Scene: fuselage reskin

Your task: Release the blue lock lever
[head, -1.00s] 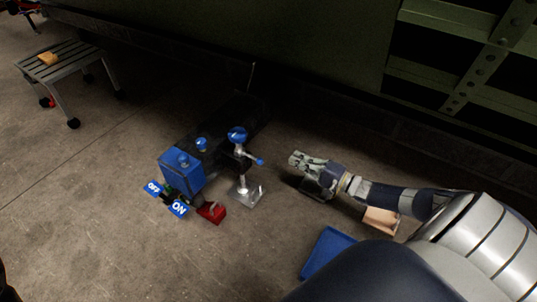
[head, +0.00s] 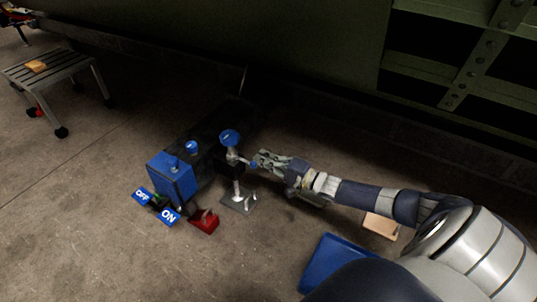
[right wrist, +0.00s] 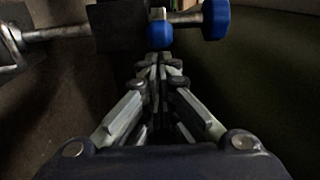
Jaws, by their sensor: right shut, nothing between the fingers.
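The blue lock lever (head: 249,163) is a short metal arm with a blue ball end, sticking out to the right from a metal post with a round blue knob (head: 229,138) on top. In the right wrist view the lever's blue ball (right wrist: 160,35) is straight ahead of the fingertips, and the blue knob (right wrist: 215,19) is at upper right. My right gripper (head: 261,160) is shut and empty, its tips at or very near the ball. I cannot tell whether they touch. My left gripper is not in view.
A blue box (head: 172,177) with OFF and ON signs (head: 168,216) and a red pedal (head: 204,222) stand left of the post. The post has a metal foot plate (head: 239,203). A blue tray (head: 327,259) lies at lower right. A slatted stool (head: 57,70) stands at far left.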

